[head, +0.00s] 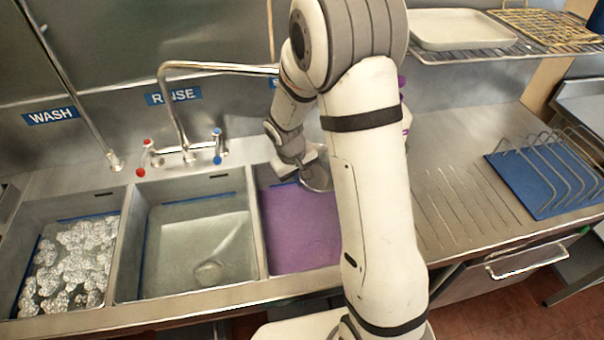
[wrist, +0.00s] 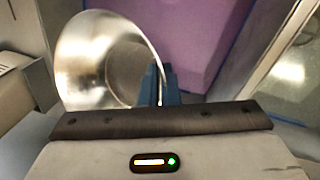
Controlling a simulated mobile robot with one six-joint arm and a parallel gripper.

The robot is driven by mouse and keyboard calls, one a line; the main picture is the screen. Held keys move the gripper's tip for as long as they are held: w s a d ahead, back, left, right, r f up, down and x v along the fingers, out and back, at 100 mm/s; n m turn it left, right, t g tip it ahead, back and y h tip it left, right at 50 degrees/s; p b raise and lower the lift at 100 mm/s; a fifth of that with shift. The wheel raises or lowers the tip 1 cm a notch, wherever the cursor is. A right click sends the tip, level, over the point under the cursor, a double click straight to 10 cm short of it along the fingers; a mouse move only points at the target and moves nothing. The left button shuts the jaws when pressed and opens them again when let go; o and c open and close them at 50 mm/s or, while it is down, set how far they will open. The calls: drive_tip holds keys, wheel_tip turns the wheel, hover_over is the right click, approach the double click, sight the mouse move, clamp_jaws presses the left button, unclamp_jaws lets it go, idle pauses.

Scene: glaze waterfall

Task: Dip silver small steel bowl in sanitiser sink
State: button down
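The silver small steel bowl (wrist: 82,62) shows at the left of the wrist view, tilted with its open side towards the camera. My gripper (wrist: 157,85) is shut on the bowl's rim, with its blue fingertips against the wall. In the head view the bowl (head: 317,180) shows partly beside my arm, at the back right of the sanitiser sink (head: 290,225). That sink holds purple liquid. The bowl appears above the purple liquid; I cannot tell whether it touches it. My forearm hides the sink's right side.
The rinse sink (head: 200,245) with clear water and the wash sink (head: 70,260) with foam lie to the left. Taps (head: 185,150) stand behind them. A ridged drainboard (head: 465,205) and a blue mat with a wire rack (head: 550,175) lie to the right. A shelf (head: 465,55) hangs above.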

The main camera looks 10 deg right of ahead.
drive_tip(key=a+b+x, duration=0.2)
drive_tip(key=b+x, duration=0.8)
drive_tip(key=x, duration=0.1)
drive_tip(key=s+a+f+b+x, duration=0.1)
drive_tip(key=a+b+x, duration=0.1)
drive_tip(key=b+x, duration=0.7)
wheel_tip(320, 180, down, 3)
drive_tip(key=shift+s+f+b, duration=0.1)
drive_tip(key=shift+s+b, duration=0.2)
drive_tip(key=shift+b, duration=0.1)
drive_tip(key=shift+d, duration=0.1)
idle(1.6)
drive_tip(key=d+p+v, duration=0.1)
drive_tip(key=p+v, duration=0.5)
drive_tip(key=v, duration=0.3)
drive_tip(key=w+d+p+v, duration=0.1)
drive_tip(key=d+p+v, duration=0.1)
drive_tip(key=p+v, duration=0.4)
drive_tip(key=w+d+r+p+v, duration=0.1)
drive_tip(key=d+p+v, duration=0.1)
drive_tip(key=p+v, duration=0.5)
drive_tip(key=shift+d+v, duration=0.2)
drive_tip(key=shift+v, duration=3)
